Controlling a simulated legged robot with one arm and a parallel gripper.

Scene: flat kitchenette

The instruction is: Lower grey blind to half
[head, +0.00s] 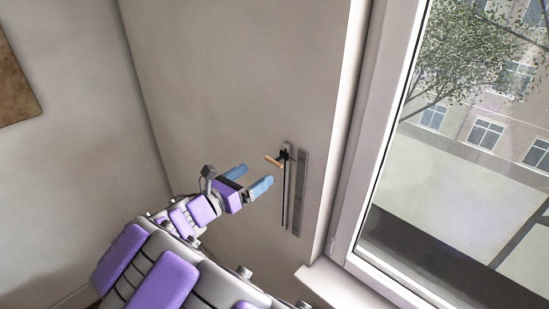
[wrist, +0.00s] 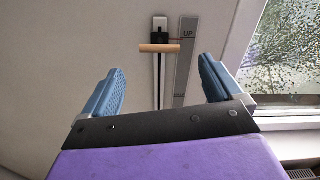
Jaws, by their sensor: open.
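The blind's control is a wooden handle (head: 273,161) on a dark slider, near the top of a vertical rail (head: 286,200) on the wall beside the window. In the wrist view the handle (wrist: 159,48) lies level across the rail (wrist: 160,85), ahead of my gripper and between its fingers in the picture. My gripper (head: 249,180) is open and empty, with blue fingers, left of the rail and slightly below the handle in the head view. It also shows in the wrist view (wrist: 161,85). The fingers appear apart from the handle. The grey blind itself is not visible in either view.
A grey strip (head: 300,193) stands right of the rail; it reads "UP" at its top in the wrist view (wrist: 187,60). The window (head: 450,170) with its white frame and sill (head: 345,287) is at the right. The wall around the handle is clear.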

